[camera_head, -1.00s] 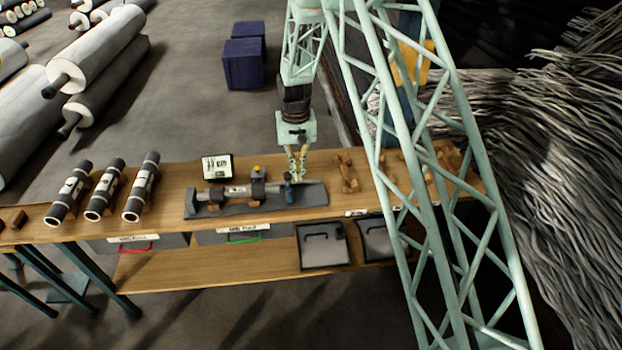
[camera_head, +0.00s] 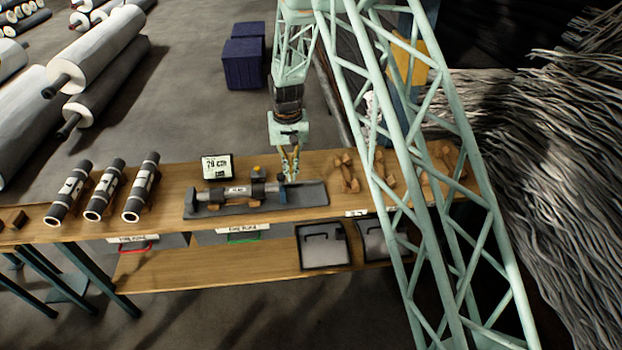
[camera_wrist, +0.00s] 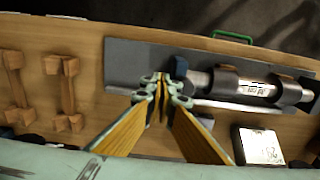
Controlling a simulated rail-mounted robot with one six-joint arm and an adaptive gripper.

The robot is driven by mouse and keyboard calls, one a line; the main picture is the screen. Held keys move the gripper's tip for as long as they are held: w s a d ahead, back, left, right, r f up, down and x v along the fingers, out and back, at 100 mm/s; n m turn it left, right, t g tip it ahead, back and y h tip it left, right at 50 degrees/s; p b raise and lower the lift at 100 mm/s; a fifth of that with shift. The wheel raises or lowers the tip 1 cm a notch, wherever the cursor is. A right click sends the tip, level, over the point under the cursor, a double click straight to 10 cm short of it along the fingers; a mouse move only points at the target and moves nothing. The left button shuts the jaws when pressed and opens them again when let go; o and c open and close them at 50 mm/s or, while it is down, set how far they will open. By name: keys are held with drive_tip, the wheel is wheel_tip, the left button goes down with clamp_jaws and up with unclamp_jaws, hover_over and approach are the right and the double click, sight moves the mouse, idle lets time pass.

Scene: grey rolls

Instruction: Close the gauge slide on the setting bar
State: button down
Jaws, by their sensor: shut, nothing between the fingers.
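The gauge lies on the bench as a long grey base (camera_head: 312,192) with a setting bar (camera_head: 215,194) lying along it in dark cradles. The blue slide (camera_head: 282,195) stands at the bar's right end, and the wrist view shows the slide (camera_wrist: 181,68) close against the bar end (camera_wrist: 199,82); whether they touch I cannot tell. My gripper (camera_head: 290,177) is shut and empty, fingers pointing down beside the slide on its outer side. In the wrist view my gripper (camera_wrist: 162,88) is right by the slide; contact is unclear.
A small display (camera_head: 217,167) stands behind the gauge. Wooden rests (camera_head: 346,173) lie to the right, and several dark cylinders (camera_head: 105,190) on cradles to the left. Grey cases (camera_head: 322,245) sit on the lower shelf. The bare base right of the slide is free.

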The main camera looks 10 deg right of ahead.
drive_tip(key=shift+a, duration=0.7)
idle(0.5)
drive_tip(key=shift+d, duration=0.3)
drive_tip(key=shift+d, duration=0.35)
drive_tip(key=shift+d, duration=0.35)
drive_tip(key=shift+r, duration=0.15)
idle(0.4)
wheel_tip(320, 180, up, 8)
drive_tip(key=p, duration=0.2)
idle(0.9)
idle(0.5)
